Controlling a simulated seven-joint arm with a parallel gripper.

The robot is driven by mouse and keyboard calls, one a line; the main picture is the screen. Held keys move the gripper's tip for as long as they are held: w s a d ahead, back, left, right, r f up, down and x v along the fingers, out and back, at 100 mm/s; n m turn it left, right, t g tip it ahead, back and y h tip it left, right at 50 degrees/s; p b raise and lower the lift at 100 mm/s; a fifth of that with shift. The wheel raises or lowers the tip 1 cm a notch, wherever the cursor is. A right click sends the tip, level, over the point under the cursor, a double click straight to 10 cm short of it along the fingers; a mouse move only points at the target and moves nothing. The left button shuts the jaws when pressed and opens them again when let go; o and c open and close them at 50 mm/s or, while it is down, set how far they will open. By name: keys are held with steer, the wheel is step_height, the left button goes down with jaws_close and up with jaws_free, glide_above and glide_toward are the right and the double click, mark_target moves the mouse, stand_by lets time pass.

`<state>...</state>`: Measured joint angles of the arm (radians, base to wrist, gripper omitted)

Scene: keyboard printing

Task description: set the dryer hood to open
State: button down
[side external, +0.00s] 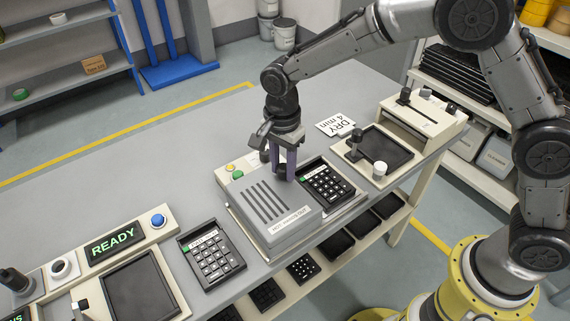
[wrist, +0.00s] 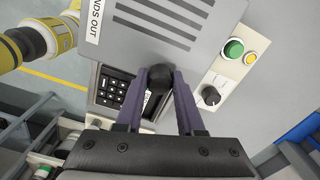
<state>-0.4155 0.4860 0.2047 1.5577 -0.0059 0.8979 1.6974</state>
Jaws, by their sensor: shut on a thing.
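The dryer hood (side external: 268,208) is a grey slotted box with a white label, over the left part of the cream dryer base. In the wrist view the hood (wrist: 210,22) fills the top. My gripper (side external: 284,174) points down at the hood's right edge. In the wrist view my gripper (wrist: 158,80) is shut on a round black knob (wrist: 158,74) at that edge. A black keypad (side external: 328,181) lies uncovered just right of the hood; it also shows in the wrist view (wrist: 112,88). Whatever lies under the hood is hidden.
Green (wrist: 233,49) and yellow (wrist: 251,60) buttons and a dial (wrist: 210,95) sit beside the hood. Another keypad (side external: 211,253) and a READY panel (side external: 115,241) stand left.

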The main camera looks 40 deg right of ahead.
steer(key=c, duration=0.8)
jaws_free()
steer(key=shift+a+r, duration=0.1)
steer(key=shift+a, duration=0.3)
steer(key=shift+c, duration=0.2)
steer(key=o, duration=0.3)
steer(key=shift+d, duration=0.15)
step_height(320, 180, up, 14)
steer(key=shift+f, duration=0.15)
